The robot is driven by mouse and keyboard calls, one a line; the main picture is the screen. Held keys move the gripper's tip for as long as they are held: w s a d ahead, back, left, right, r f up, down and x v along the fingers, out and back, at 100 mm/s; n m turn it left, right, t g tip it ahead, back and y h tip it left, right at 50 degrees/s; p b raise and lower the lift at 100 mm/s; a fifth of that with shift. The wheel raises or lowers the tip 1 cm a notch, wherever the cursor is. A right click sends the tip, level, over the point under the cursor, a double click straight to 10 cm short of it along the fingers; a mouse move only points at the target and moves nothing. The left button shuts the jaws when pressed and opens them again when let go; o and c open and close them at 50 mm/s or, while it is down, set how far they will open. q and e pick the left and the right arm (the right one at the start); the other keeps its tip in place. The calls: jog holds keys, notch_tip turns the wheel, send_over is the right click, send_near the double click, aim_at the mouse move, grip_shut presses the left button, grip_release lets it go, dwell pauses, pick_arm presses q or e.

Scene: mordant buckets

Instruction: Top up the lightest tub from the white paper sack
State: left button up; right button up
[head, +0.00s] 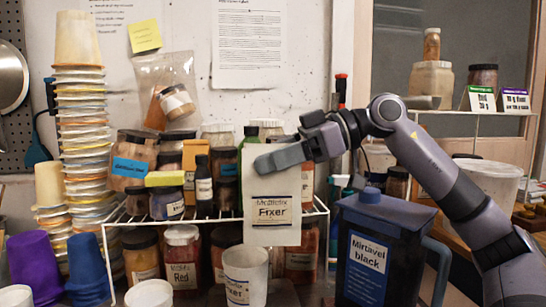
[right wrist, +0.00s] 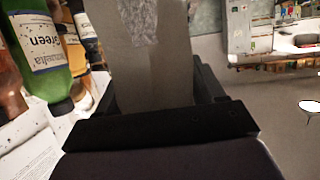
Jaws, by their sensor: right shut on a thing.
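My right gripper (head: 268,158) is shut on the top of a white paper sack (head: 272,222) with a "Fixer" label. The sack hangs upright in front of the wire rack, above and slightly right of a white labelled tub (head: 240,287). In the right wrist view the sack (right wrist: 155,60) shows greyish between the dark fingers. Two more white tubs, one in front (head: 150,293) and one at the far left (head: 15,296), are cut off by the bottom edge. The tubs' contents cannot be seen, so which is lightest cannot be told. My left gripper is not in view.
A dark blue "Mirtavel black" container (head: 368,255) stands close right of the sack. A wire rack (head: 190,219) full of jars is behind. Purple tubs (head: 34,265), blue tubs (head: 87,265) and a tall stack of tubs (head: 82,130) fill the left. A green bottle (right wrist: 40,55) shows near the gripper.

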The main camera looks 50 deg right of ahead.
aim_at(264, 198)
notch_tip(264, 198, down, 3)
jog(key=m+g+h+p, duration=0.1)
jog(key=g+p, duration=0.2)
jog(key=p, duration=0.1)
jog(key=m+g+h+p, duration=0.1)
jog(key=g+p, duration=0.2)
jog(key=p, duration=0.1)
jog(key=shift+h, duration=0.3)
jog(key=shift+w+f+m+g, duration=0.25)
jog(key=shift+f+m+g, duration=0.35)
jog(key=shift+g, duration=0.3)
jog(key=shift+w+a+f+m+g+h, duration=0.15)
jog(key=shift+w+f+g+h, duration=0.1)
jog(key=shift+f+g, duration=0.35)
jog(key=shift+w+f+m+g+h, duration=0.1)
jog(key=shift+f+m+g+h, duration=0.1)
jog(key=shift+f+g, duration=0.4)
jog(key=shift+w+a+f+m+g+h, duration=0.15)
jog(key=shift+w+f+g+h, duration=0.2)
jog(key=shift+g, duration=0.45)
jog(key=shift+s+d, duration=0.1)
jog(key=shift+s, duration=0.05)
jog(key=shift+f, duration=0.15)
jog(key=shift+w+f+g, duration=0.25)
jog(key=shift+f+g, duration=0.05)
jog(key=shift+g, duration=0.1)
jog(key=shift+f, duration=0.1)
